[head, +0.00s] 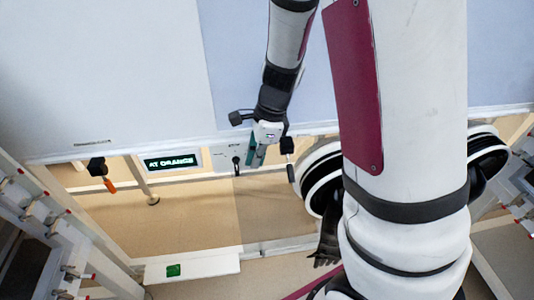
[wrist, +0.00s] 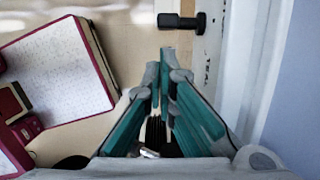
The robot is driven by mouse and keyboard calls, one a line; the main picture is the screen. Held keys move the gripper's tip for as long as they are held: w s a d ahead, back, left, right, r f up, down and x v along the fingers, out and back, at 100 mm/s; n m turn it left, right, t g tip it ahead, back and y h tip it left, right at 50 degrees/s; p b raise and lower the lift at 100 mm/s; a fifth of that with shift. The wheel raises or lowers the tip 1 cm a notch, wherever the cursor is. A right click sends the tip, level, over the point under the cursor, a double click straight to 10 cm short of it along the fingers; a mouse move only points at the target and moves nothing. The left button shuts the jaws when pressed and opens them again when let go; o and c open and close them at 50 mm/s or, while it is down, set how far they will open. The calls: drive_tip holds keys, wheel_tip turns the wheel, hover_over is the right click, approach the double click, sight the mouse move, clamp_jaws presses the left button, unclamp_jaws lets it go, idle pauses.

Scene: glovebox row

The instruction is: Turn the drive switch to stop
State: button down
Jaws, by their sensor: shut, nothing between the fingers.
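A black switch handle (wrist: 182,21) sticks out from a white panel (wrist: 213,45) at the top of the wrist view. In the head view my gripper (head: 256,158) is at the front edge of the bench, in front of the panel. A small black switch (head: 236,160) shows on the panel just left of it. I cannot tell which setting the handle points to.
A lit display (head: 170,162) reading "AT ORANGE" is left of the switch. A black fitting with an orange handle (head: 109,185) hangs farther left, and another black fitting (head: 287,145) is right of my gripper. A low white box (head: 192,267) lies below.

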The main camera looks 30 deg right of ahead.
drive_tip(key=shift+w+a, duration=0.15)
drive_tip(key=shift+a, duration=0.35)
drive_tip(key=shift+a+r+p, duration=0.15)
drive_tip(key=shift+p, duration=0.4)
drive_tip(key=shift+w+a+r+h+p, duration=0.15)
drive_tip(key=shift+a+h+p, duration=0.4)
drive_tip(key=shift+p, duration=1.4)
drive_tip(key=h+p, duration=0.1)
drive_tip(key=p, duration=0.1)
drive_tip(key=h+p, duration=0.1)
drive_tip(key=p, duration=0.2)
drive_tip(key=a+g+h+p, duration=0.1)
drive_tip(key=p, duration=0.1)
drive_tip(key=shift+w+r, duration=0.2)
drive_tip(key=shift+r, duration=0.05)
drive_tip(key=shift+w+a+p, duration=0.1)
drive_tip(key=shift+a+p, duration=0.15)
drive_tip(key=shift+p, duration=0.2)
drive_tip(key=shift+r, duration=0.15)
